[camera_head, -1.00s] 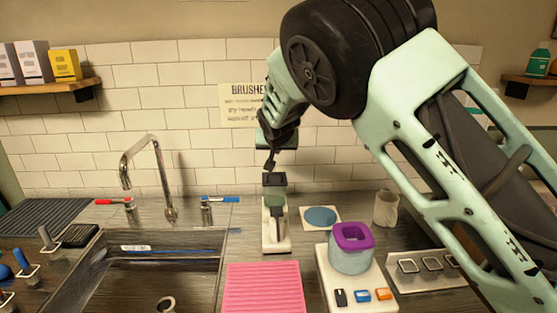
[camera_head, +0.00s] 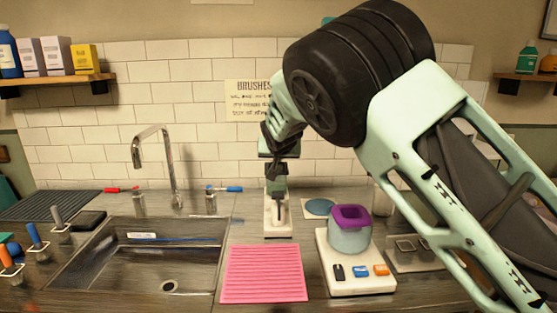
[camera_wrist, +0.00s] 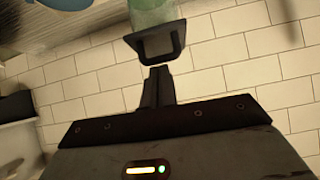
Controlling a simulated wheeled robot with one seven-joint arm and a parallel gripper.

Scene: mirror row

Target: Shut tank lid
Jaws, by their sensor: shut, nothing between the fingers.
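A slim appliance with a white base (camera_head: 278,218) and a green tank (camera_head: 277,187) stands at the back of the counter in the head view. In the wrist view the tank (camera_wrist: 152,12) is pale green and see-through, with a dark square lid (camera_wrist: 160,43) at its end. My gripper (camera_wrist: 157,72) is shut and empty, its fingertips close to the lid's edge. I cannot tell whether they touch. In the head view my gripper (camera_head: 276,167) is right above the tank and hides its top. The lid's angle is unclear.
A pink ribbed mat (camera_head: 264,274) lies in front of the appliance. A white base with buttons (camera_head: 352,285) bears a purple-rimmed cup (camera_head: 349,232) to the right. A sink (camera_head: 150,262) with a tap (camera_head: 157,165) is at left. A tiled wall (camera_head: 200,150) stands close behind.

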